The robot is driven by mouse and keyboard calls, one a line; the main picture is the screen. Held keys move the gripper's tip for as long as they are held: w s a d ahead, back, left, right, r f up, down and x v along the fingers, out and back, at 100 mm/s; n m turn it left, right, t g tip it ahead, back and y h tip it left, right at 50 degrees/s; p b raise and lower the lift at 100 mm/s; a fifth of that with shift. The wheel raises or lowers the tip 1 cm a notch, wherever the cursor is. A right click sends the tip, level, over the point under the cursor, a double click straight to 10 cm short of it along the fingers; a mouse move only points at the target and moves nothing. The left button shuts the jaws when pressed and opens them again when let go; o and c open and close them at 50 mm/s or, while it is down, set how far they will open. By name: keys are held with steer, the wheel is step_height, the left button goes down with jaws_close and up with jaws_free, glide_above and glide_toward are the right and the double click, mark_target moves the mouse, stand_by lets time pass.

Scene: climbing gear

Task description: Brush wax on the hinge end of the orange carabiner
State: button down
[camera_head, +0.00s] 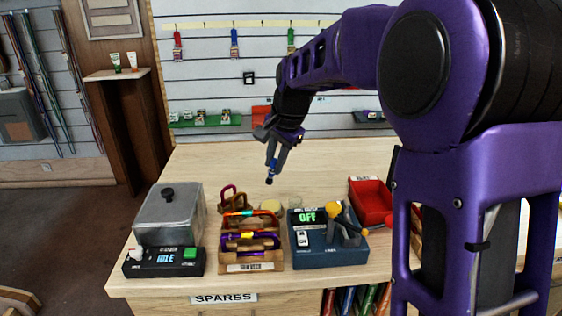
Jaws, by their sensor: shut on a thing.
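My gripper (274,150) points down above the middle of the bench and is shut on a small blue tool with a dark tip (269,180), which looks like the brush. The tool hangs upright, apart from everything below. A wooden rack (252,257) with a front label holds several coloured carabiners. An orange carabiner (267,214) appears to lie in its back part, partly hidden among the others; which end is its hinge end I cannot tell.
Left of the rack stand a grey metal box (168,215) and a black control box reading IDLE (164,262). To its right is a blue device reading OFF (328,248) with a yellow-knobbed lever. A red bin (370,203) lies farther right. The bench's back left (210,165) is clear.

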steer(key=shift+f+b, duration=2.35)
steer(key=shift+f, duration=0.6)
steer(key=shift+f, duration=0.7)
step_height(320, 180, up, 7)
steer(key=p, duration=0.5)
steer(key=shift+r+p, duration=0.1)
steer(key=shift+p, duration=0.2)
stand_by(0.5)
